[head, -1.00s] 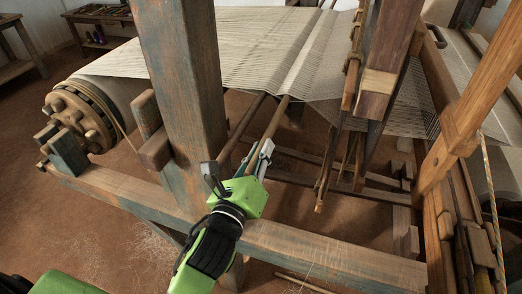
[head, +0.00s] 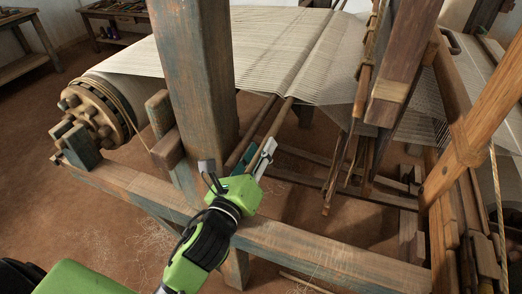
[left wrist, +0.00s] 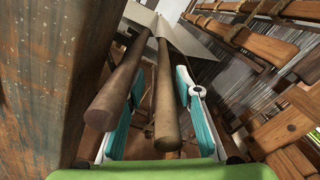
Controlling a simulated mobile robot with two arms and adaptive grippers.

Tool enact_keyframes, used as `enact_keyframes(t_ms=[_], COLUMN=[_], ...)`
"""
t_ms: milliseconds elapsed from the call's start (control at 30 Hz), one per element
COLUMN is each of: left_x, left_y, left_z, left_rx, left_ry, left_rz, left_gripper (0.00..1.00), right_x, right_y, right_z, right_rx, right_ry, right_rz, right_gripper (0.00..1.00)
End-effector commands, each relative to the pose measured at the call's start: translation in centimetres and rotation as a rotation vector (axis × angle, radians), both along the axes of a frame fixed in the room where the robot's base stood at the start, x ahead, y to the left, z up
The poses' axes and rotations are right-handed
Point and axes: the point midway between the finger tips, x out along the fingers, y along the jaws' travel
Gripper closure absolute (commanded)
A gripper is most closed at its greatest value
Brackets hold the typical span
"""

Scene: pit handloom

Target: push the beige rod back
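Two long rods slope from under the cloth toward my left gripper (head: 257,154). The lighter, beige-looking rod (head: 282,112) is the right one, and its round near end shows in the left wrist view (left wrist: 167,100). The darker brown rod (head: 258,118) lies to its left and also shows in the left wrist view (left wrist: 114,97). My left gripper is open, its two teal-padded fingers on either side of the lighter rod with visible gaps. The brown rod partly covers the left finger. Whether the gripper's palm touches the rod end cannot be told. My right gripper is not in view.
A thick upright post (head: 196,80) stands close left of the gripper. A horizontal beam (head: 320,252) runs below my wrist. Woven cloth (head: 270,45) spreads above the rods. Hanging wooden bars (head: 338,170) stand to the right. A round cloth roller (head: 92,112) is at left.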

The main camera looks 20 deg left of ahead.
Motion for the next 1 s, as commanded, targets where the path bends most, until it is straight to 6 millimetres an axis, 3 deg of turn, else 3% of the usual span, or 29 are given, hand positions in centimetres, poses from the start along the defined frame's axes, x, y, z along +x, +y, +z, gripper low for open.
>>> enact_keyframes(t_ms=[267, 700, 1000], left_x=[-0.8, -6.6, -7.5], left_y=[-0.1, 0.3, 0.4], left_z=[-0.1, -0.2, 0.0], left_rx=[-0.001, -0.002, -0.001], left_ry=[0.002, 0.003, 0.0], left_rz=[-0.002, 0.001, 0.0], left_gripper=[0.68, 0.68, 0.68], right_x=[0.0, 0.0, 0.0], right_y=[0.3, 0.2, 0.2], right_z=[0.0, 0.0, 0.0], right_rx=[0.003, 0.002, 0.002], right_ry=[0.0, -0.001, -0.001], right_rz=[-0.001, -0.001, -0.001], right_gripper=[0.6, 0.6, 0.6])
